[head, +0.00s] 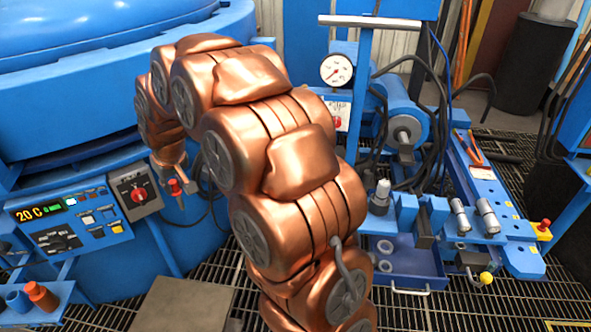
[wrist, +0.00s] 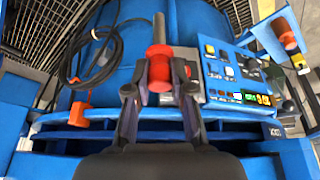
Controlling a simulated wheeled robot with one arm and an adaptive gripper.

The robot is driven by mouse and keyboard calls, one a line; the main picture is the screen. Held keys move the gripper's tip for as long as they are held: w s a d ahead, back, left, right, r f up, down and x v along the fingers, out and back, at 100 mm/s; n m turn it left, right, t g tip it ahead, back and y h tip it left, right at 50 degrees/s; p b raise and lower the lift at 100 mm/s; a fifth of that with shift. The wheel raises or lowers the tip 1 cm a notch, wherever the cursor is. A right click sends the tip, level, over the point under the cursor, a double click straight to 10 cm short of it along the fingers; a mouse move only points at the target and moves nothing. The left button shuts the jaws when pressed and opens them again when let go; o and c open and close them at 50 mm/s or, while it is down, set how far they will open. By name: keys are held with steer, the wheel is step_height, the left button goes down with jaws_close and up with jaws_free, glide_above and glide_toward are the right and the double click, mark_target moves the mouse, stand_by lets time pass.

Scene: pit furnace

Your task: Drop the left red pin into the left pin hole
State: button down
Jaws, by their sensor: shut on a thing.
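My gripper (wrist: 159,90) is shut on a red pin (wrist: 157,66). The pin has a red knobbed head between the two fingers and a grey shaft pointing away from the palm, toward the top of the wrist view. In the head view my gripper (head: 174,178) hangs beside the blue furnace wall, and the red pin (head: 176,187) shows small at its tip. In that view it is above and right of the control panel. I cannot make out the left pin hole in either view.
The control panel (head: 68,222) with a red knob box (head: 137,192) is on the furnace front. An orange-topped piece (head: 40,295) stands on a blue shelf at lower left. A blue bench (head: 480,190) with a gauge (head: 336,70) is at right. Black cables (wrist: 95,50) hang nearby.

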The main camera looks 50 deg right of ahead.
steer(key=s+d+f+p, duration=0.1)
steer(key=s+d+f, duration=0.25)
steer(key=d, duration=0.65)
steer(key=s+d+f+m+p, duration=0.1)
steer(key=s+d+f, duration=0.25)
steer(key=d, duration=0.75)
steer(key=s+d+f+p, duration=0.15)
steer(key=s+d, duration=0.25)
steer(key=d, duration=0.6)
step_height(320, 180, down, 12)
steer(key=b, duration=0.2)
steer(key=shift+w+d+r, duration=0.2)
steer(key=shift+w, duration=0.1)
steer(key=c, duration=0.9)
jaws_free()
steer(key=shift+r, duration=0.1)
